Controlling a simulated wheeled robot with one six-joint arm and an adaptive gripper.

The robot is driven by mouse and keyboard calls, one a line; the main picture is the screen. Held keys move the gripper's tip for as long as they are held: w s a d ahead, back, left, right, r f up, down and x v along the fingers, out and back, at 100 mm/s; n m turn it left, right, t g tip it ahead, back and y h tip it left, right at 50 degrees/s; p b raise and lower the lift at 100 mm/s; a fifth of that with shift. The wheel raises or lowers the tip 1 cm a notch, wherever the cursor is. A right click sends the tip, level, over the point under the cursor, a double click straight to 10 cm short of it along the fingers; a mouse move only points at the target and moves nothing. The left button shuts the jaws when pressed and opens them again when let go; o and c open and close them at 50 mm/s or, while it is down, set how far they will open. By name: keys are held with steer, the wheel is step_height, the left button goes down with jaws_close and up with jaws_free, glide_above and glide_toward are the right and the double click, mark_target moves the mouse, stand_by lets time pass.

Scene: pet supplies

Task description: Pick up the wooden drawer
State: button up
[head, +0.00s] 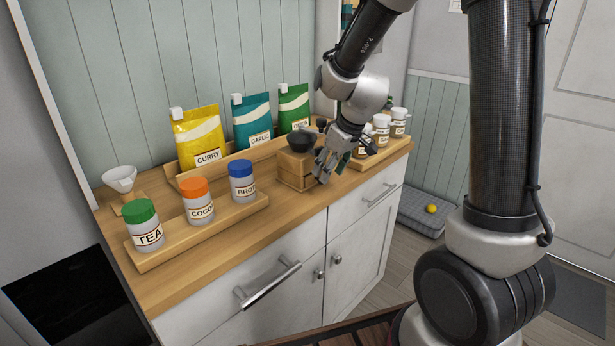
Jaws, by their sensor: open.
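A small wooden drawer box (291,179) stands on the counter, right of the middle, with a black bowl-like top piece (301,141) on it. It looks like a wooden base with a drawer in its front; I cannot tell whether the drawer is pulled out. My gripper (325,167) is at the box's right front side, pointing down, with its fingers open. It is close to the box; whether it touches cannot be told. The gripper hides part of the box's right side.
A wooden tray (172,249) holds jars with green, orange and blue lids. A rack behind holds yellow, teal and green pouches (197,138). A second tray (378,158) with small white-lidded jars sits right of my gripper. A white cup on a stand (120,180) is at left.

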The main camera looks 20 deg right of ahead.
mark_target(324, 190)
steer(key=x, duration=0.4)
steer(key=shift+w+f, duration=0.1)
steer(key=shift+f, duration=0.1)
jaws_close()
steer(key=shift+r, duration=0.15)
